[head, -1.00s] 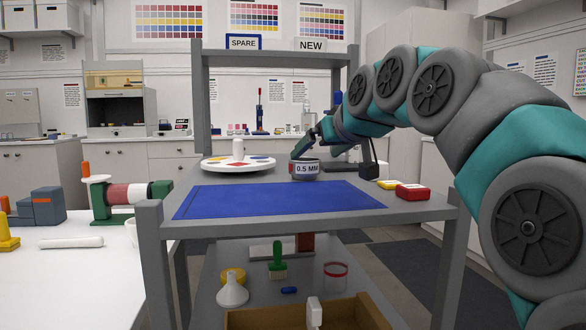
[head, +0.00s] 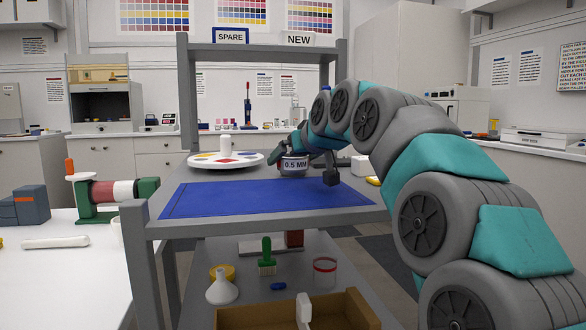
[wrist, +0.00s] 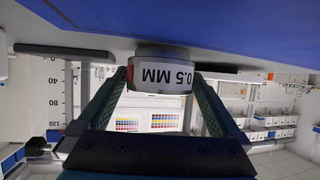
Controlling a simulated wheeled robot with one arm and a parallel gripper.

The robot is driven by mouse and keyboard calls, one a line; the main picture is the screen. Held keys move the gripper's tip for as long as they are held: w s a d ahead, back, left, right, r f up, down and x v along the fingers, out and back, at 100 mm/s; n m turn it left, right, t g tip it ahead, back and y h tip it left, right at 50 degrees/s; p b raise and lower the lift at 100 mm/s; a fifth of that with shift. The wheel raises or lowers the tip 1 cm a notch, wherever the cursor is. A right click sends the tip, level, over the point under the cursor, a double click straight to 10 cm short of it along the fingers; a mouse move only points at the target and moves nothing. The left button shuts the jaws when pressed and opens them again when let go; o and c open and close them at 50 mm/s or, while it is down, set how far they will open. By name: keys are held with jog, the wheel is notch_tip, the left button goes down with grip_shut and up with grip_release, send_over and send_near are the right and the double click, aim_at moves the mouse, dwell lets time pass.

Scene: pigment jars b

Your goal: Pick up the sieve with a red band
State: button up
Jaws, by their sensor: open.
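A short round grey sieve (head: 294,165) with a white "0.5 MM" label stands on the upper top of the grey rack, just behind the blue mat. A patch of red shows at its side in the wrist view, where the sieve (wrist: 163,76) appears upside down. My gripper (wrist: 163,88) is open, with one green finger on each side of the sieve; I cannot tell whether they touch it.
A blue mat (head: 260,197) covers the rack's front. A white round palette (head: 226,160) with a white bottle stands left of the sieve. A clear jar with a red rim (head: 325,271), a funnel (head: 222,288) and a wooden box (head: 240,318) are on the lower shelf.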

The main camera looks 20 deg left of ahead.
jog(key=shift+c, duration=0.2)
jog(key=c, duration=1.3)
jog(key=shift+o, duration=0.2)
jog(key=shift+r, duration=0.15)
